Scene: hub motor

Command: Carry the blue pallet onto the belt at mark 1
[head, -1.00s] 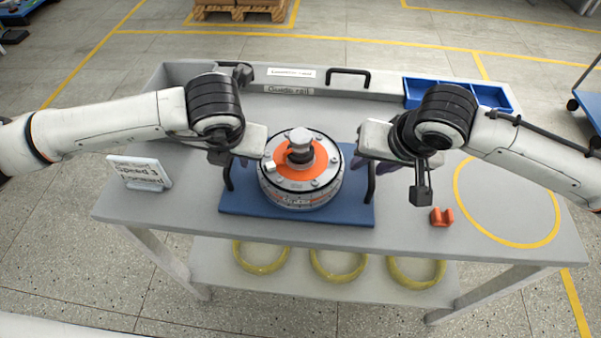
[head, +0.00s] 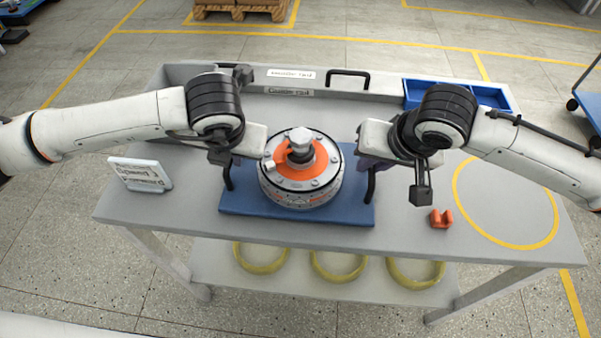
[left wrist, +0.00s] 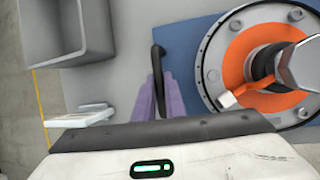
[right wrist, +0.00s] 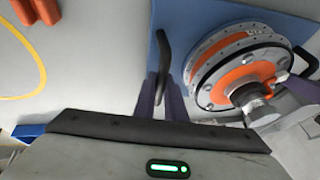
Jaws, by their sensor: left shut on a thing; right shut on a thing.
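The blue pallet (head: 235,206) lies flat on the grey table, with a black upright handle at each side. A round hub motor (head: 300,185) with an orange top sits on it. My left gripper (head: 229,166) is shut on the pallet's left handle (left wrist: 157,75), its purple fingers (left wrist: 158,97) around the bar. My right gripper (head: 371,166) is shut on the right handle (right wrist: 164,55), its purple fingers (right wrist: 161,98) on either side of it. My grippers partly hide the handle tops in the head view. No belt or mark 1 can be made out.
A yellow circle (head: 456,203) is marked at the table's right, with an orange block (head: 441,218) left of it. A sign (head: 141,174) stands at left. A blue tray (head: 410,93) is at back right. Yellow rings (head: 338,265) lie on the lower shelf.

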